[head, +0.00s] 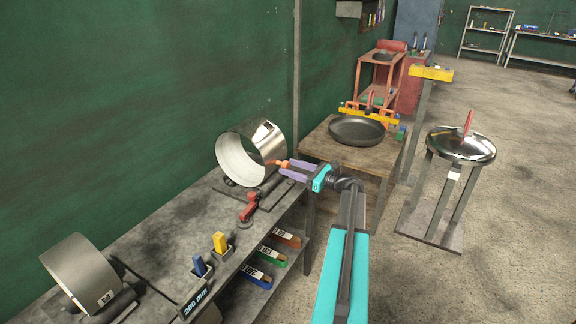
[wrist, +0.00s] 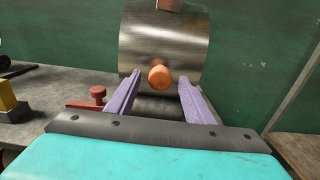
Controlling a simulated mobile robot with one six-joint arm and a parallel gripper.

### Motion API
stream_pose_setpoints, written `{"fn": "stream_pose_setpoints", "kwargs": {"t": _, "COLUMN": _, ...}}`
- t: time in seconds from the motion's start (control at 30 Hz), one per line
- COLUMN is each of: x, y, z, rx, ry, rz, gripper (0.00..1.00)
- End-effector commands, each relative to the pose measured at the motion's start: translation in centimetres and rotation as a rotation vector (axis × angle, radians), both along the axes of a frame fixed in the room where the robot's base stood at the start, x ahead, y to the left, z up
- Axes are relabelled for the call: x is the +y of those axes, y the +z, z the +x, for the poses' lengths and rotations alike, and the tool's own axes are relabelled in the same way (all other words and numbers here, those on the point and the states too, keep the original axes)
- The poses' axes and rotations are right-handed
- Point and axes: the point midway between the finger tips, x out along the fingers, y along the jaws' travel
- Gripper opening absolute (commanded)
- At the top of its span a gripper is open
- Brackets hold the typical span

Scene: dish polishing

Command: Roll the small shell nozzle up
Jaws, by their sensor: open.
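A shiny metal shell (head: 237,163) lies on its side on a dark stand on the workbench; its curved wall fills the upper middle of the wrist view (wrist: 165,45). A short orange nozzle (head: 272,162) sticks out of its side towards me; its round end shows in the wrist view (wrist: 159,77). My gripper (head: 284,164) has purple fingers and is open. In the wrist view my fingers (wrist: 160,84) stand left and right of the nozzle, with gaps on both sides. I cannot tell how deep the nozzle sits between them.
A red handle (head: 249,207) stands beside the shell's stand. A second shell (head: 80,272) is at the bench's near left. Yellow (head: 220,242) and blue (head: 199,266) blocks sit near the bench edge. A black pan (head: 357,131) lies on a wooden table; a polished lid (head: 461,147) rests on a stand.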

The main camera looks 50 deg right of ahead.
Motion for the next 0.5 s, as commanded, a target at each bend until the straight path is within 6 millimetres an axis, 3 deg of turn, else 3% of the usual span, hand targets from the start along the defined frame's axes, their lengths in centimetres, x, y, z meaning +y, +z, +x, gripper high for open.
{"fn": "stream_pose_setpoints", "kwargs": {"t": 0.2, "x": 0.4, "y": 0.0, "z": 1.7, "rx": 0.000, "ry": 0.000, "rz": 0.001, "gripper": 0.48}}
{"fn": "stream_pose_setpoints", "kwargs": {"t": 0.5, "x": 0.5, "y": 0.0, "z": 2.0, "rx": 0.000, "ry": -0.001, "rz": 0.001, "gripper": 0.48}}
